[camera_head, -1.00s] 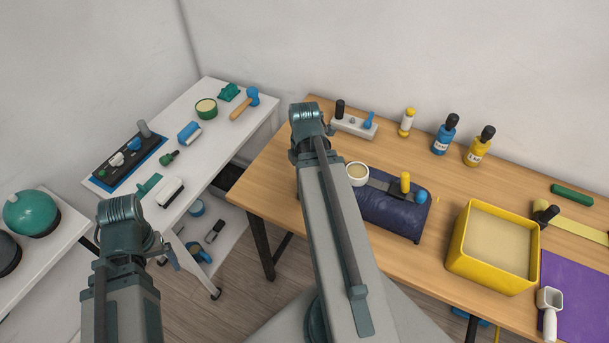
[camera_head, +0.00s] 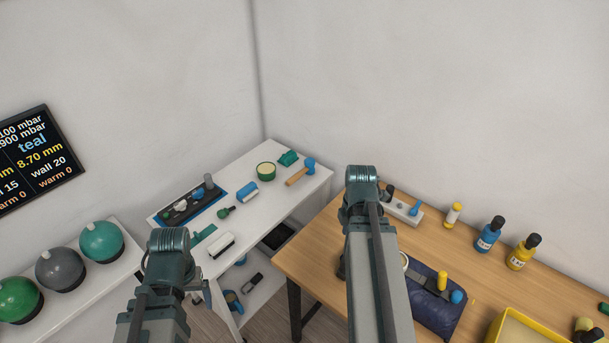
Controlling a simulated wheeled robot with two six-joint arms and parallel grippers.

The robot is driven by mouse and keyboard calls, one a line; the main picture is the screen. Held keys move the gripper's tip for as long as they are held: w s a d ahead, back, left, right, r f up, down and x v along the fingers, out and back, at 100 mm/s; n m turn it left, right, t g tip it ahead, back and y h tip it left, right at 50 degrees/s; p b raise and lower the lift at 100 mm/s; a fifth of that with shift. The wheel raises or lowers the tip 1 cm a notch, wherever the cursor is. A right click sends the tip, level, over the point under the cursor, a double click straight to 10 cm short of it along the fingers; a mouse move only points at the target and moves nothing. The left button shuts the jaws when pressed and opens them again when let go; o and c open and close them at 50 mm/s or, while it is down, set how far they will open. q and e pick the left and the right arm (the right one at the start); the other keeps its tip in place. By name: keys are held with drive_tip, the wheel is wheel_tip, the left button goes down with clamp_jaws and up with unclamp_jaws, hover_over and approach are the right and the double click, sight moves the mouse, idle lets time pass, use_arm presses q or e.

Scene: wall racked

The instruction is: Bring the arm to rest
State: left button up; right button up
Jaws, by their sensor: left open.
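My left arm rises from the bottom of the head view, left of centre, to a bent elbow. Its gripper (camera_head: 199,289) shows only in small part just right of that elbow, before the white table (camera_head: 276,192); it is open, with nothing seen in it. My right arm rises near the middle, its elbow in front of the wooden table (camera_head: 315,255). My right gripper cannot be made out; the arm hides that area.
The wooden table bears a dark blue pouch (camera_head: 432,312), bottles (camera_head: 489,235) and a yellow bin (camera_head: 497,332). Round domes (camera_head: 101,241) stand on a left shelf. A wall screen (camera_head: 37,160) hangs left.

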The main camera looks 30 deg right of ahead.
drive_tip(key=a+f+m+b, duration=0.2)
drive_tip(key=a+m, duration=0.2)
drive_tip(key=a, duration=0.7)
drive_tip(key=a+f+m+b, duration=0.3)
drive_tip(key=a+m, duration=0.1)
drive_tip(key=a, duration=0.6)
drive_tip(key=w+a+f+m+h+b, duration=0.1)
drive_tip(key=a+f+m+b, duration=0.2)
drive_tip(key=a, duration=0.8)
drive_tip(key=shift+a+m, duration=0.3)
drive_tip(key=shift+m, duration=0.2)
drive_tip(key=shift+w, duration=0.1)
idle(0.4)
